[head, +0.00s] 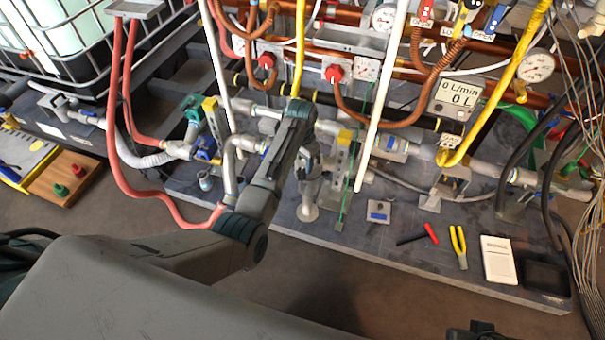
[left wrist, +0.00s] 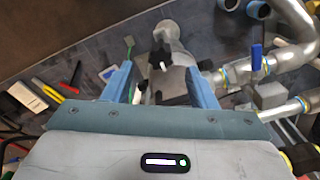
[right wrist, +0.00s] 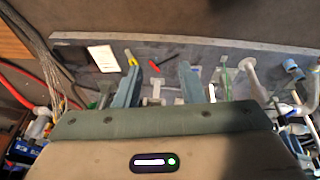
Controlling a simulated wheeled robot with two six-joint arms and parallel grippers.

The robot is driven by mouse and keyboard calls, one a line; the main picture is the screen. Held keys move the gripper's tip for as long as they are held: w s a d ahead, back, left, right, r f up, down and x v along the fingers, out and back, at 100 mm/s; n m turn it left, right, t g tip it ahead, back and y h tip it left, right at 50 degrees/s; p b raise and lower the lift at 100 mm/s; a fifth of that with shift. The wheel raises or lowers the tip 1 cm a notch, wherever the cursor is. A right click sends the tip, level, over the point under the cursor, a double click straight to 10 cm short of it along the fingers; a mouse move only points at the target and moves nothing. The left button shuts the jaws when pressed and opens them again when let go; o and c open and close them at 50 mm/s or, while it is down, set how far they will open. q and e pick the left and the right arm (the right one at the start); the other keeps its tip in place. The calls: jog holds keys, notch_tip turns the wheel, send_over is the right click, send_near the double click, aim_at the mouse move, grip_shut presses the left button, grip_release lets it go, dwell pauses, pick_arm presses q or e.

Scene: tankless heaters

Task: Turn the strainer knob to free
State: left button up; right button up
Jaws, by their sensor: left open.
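A pale grey metal strainer body (head: 308,208) stands low on the dark base plate. My left gripper (head: 310,172) is just above it, pointing down and partly hiding it. In the left wrist view the strainer (left wrist: 174,38) shows beyond my left fingers (left wrist: 160,82), with a small black knob (left wrist: 160,60) on its side. The fingers are spread on either side of the knob's line and look apart from it. The knob cannot be made out in the head view. My right gripper (right wrist: 158,85) is open and empty, away from the strainer.
Pipes, gauges and red valve knobs (head: 333,73) crowd the area behind. A white vertical pipe (head: 382,95) stands right of my left gripper. A red-handled tool (head: 431,234), yellow pliers (head: 459,246) and a white device (head: 498,260) lie on the plate. The front floor is open.

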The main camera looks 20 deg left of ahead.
aim_at(301, 171)
pick_arm(q)
notch_tip(301, 171, down, 6)
jog(key=shift+r+b, duration=0.1)
jog(key=shift+b, duration=0.35)
pick_arm(e)
jog(key=shift+w+a+f+t+y, duration=0.3)
jog(key=shift+w+a+f+t, duration=0.1)
jog(key=shift+a+f+t, duration=0.2)
